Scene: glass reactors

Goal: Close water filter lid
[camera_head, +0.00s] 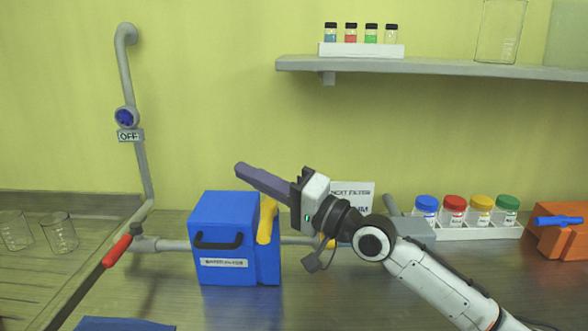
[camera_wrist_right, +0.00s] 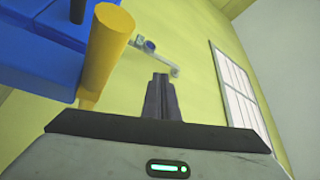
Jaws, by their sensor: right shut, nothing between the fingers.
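The blue water filter box (camera_head: 213,250) stands on the bench at centre left, with a black handle and a white label on its front. A yellow handle (camera_head: 266,221) stands at its right side; it also shows at upper left in the right wrist view (camera_wrist_right: 108,45), beside the blue box (camera_wrist_right: 35,62). I cannot tell clearly how the lid sits. My right gripper (camera_head: 240,169) is shut and empty, its fingers pointing left above the box and the yellow handle. Its closed fingers show mid-frame in the wrist view (camera_wrist_right: 161,80). My left gripper is out of view.
A grey pipe with an OFF sign (camera_head: 130,135) and a red-handled lever (camera_head: 117,251) lie left of the box. Glass beakers (camera_head: 59,234) stand far left. Colour-capped jars (camera_head: 453,209) and an orange box (camera_head: 558,236) are at right. A shelf (camera_head: 430,68) hangs above.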

